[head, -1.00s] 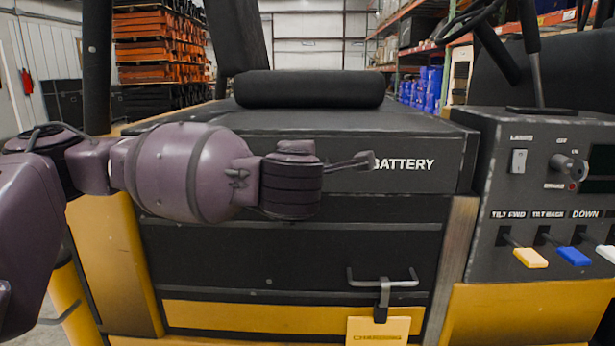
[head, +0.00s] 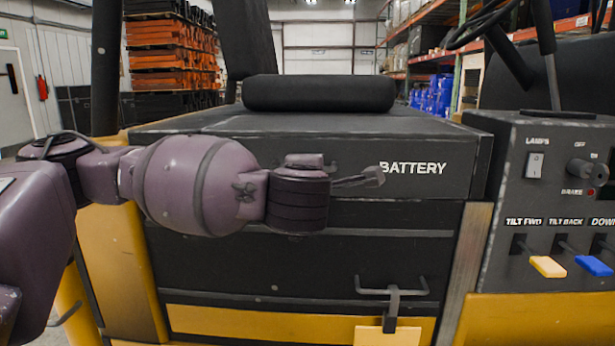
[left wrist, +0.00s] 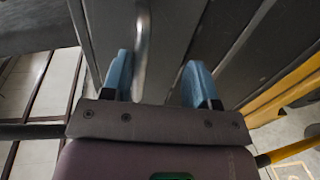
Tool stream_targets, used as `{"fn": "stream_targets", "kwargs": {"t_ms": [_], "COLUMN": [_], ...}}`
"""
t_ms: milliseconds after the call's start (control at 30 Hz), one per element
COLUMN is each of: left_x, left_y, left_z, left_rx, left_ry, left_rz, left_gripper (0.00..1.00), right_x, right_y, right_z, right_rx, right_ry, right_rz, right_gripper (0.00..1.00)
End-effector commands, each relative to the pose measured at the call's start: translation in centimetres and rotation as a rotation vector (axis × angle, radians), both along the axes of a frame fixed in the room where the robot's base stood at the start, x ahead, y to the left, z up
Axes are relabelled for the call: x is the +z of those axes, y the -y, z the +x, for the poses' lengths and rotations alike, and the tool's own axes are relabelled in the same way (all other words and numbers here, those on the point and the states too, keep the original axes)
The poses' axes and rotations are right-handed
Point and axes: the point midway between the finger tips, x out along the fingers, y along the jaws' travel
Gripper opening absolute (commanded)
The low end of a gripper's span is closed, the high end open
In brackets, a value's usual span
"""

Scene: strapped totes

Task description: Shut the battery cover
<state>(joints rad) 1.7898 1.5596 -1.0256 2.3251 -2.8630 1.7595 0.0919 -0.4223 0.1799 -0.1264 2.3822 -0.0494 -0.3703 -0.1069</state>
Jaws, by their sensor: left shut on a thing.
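The battery cover (head: 450,180) is a wide black lid with white BATTERY lettering on its front face. It looks nearly level over the black front panel (head: 380,216); I cannot tell whether a gap remains under it. My left arm lies across the cover's front from the left. In the left wrist view my left gripper (left wrist: 158,78) has its two blue fingers beside a grey metal bar (left wrist: 142,45), and is shut on it. The bar shows close to the left finger; the exact contact is unclear. My right gripper is in no view.
A black cushion (head: 320,93) lies on top of the cover. Below, a metal handle (head: 408,291) carries a yellow tag (head: 388,336). A control console (head: 540,200) with levers and a switch stands close at the right. Orange stacks (head: 170,60) stand behind.

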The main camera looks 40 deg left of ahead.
Motion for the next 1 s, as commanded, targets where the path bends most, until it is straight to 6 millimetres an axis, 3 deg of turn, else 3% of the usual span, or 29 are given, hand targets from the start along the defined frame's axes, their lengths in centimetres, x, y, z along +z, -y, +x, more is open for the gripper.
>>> {"fn": "stream_targets", "kwargs": {"t_ms": [33, 333, 767, 1000], "left_x": [-1.3, -0.8, 2.2, 2.6], "left_y": [0.0, 0.5, 4.6, 5.2], "left_z": [0.0, -0.8, -7.5, -8.1], "left_rx": [0.001, -0.001, -0.006, -0.005], "left_ry": [-0.028, -0.024, 0.001, 0.006], "left_rz": [0.0, 0.002, 0.002, -0.001], "left_gripper": [0.38, 0.38, 0.38, 0.38], "right_x": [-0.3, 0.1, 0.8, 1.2], "right_y": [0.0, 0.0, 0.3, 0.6], "right_z": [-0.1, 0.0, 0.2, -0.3], "right_rx": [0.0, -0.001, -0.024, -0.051], "right_ry": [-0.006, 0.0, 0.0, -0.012], "right_rz": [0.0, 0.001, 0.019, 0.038], "right_gripper": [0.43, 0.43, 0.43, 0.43]}}
